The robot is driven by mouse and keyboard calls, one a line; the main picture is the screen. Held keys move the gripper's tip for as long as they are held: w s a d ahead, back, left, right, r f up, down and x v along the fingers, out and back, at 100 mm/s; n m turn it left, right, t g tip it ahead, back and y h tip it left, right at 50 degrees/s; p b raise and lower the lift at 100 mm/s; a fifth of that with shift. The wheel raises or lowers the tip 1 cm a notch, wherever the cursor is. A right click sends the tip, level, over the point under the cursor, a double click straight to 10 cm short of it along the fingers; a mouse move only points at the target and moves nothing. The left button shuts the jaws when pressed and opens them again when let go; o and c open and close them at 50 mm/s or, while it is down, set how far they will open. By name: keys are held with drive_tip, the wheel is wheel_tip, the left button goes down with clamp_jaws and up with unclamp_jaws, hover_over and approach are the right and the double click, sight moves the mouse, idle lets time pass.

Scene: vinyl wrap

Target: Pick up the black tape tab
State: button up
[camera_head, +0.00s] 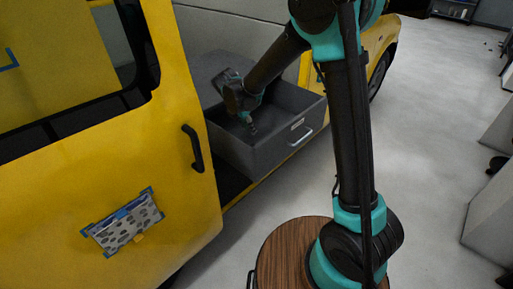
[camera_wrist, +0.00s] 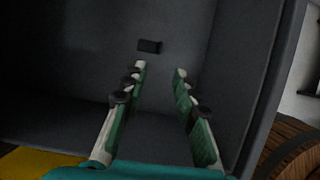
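A small black block-like piece, which looks like the black tape tab (camera_wrist: 149,46), lies on the grey inner surface of the drawer (camera_wrist: 55,60) in the wrist view. My gripper (camera_wrist: 160,70) is open and empty, its two green-and-white fingers spread apart. The fingertips point toward the tab, which appears just beyond them and slightly left of the middle of the gap. They look apart from it. In the head view my gripper (camera_head: 252,128) reaches down into the open grey drawer (camera_head: 265,155). I cannot make out the tab there.
The drawer has raised walls around my gripper and a front handle (camera_head: 301,137). A yellow van door (camera_head: 90,185) with a black handle (camera_head: 193,148) and a patterned patch (camera_head: 125,222) stands to the left. A round wooden top (camera_head: 285,245) is near the front; open floor lies right.

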drive_tip(key=x, duration=1.3)
drive_tip(key=shift+f, duration=0.2)
clamp_jaws()
